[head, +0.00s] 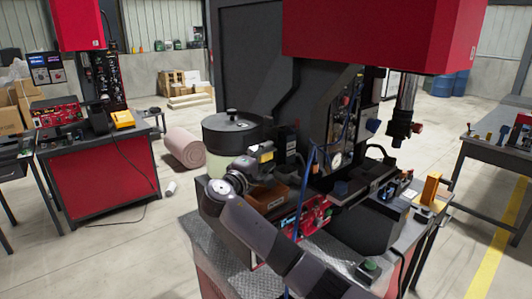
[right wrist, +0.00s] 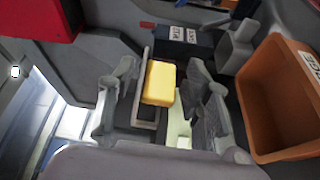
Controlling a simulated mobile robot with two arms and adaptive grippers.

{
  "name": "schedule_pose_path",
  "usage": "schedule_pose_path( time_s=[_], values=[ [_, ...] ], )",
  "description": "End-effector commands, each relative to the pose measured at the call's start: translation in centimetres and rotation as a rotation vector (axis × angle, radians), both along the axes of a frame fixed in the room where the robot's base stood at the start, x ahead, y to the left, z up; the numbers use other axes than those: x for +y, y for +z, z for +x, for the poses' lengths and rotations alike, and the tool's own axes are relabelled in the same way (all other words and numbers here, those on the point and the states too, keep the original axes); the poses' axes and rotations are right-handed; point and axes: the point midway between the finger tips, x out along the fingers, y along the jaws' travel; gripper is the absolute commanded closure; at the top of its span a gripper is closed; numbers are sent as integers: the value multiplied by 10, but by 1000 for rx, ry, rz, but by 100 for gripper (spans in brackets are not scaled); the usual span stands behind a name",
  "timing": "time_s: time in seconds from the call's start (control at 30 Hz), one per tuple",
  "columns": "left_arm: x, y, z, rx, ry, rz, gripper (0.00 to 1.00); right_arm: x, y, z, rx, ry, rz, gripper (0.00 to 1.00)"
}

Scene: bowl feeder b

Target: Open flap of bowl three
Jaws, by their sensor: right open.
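My right gripper (head: 264,157) is in front of a round, pale drum with a dark lid (head: 232,131) and a knob on top. In the right wrist view my right gripper (right wrist: 162,98) is open, with a finger on each side of a yellow block (right wrist: 160,82). Gaps show between the fingers and the block; I cannot tell whether it is part of a flap. Yellow also shows at the gripper in the head view. A pale green strip (right wrist: 178,128) lies below the block. No numbered bowl or flap can be made out. My left gripper is not in view.
An orange-brown labelled bin (right wrist: 285,97) stands close right of the gripper, and a dark labelled box (right wrist: 184,42) beyond it. The machine's red housing (head: 380,35) overhangs the bench. A red workbench (head: 110,180) stands left; floor between is mostly clear.

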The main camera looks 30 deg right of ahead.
Motion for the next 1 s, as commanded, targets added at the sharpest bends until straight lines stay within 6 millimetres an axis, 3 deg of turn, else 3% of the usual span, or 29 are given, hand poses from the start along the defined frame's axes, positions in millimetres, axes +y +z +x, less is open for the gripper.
schedule_pose_path(
  time_s=[0.3, 1.0],
  values=[
    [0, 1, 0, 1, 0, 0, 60, -3, 0, 1, -1, 0, 0, 55],
    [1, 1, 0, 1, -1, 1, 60, -2, -2, 1, 4, 0, 1, 100]
  ],
)
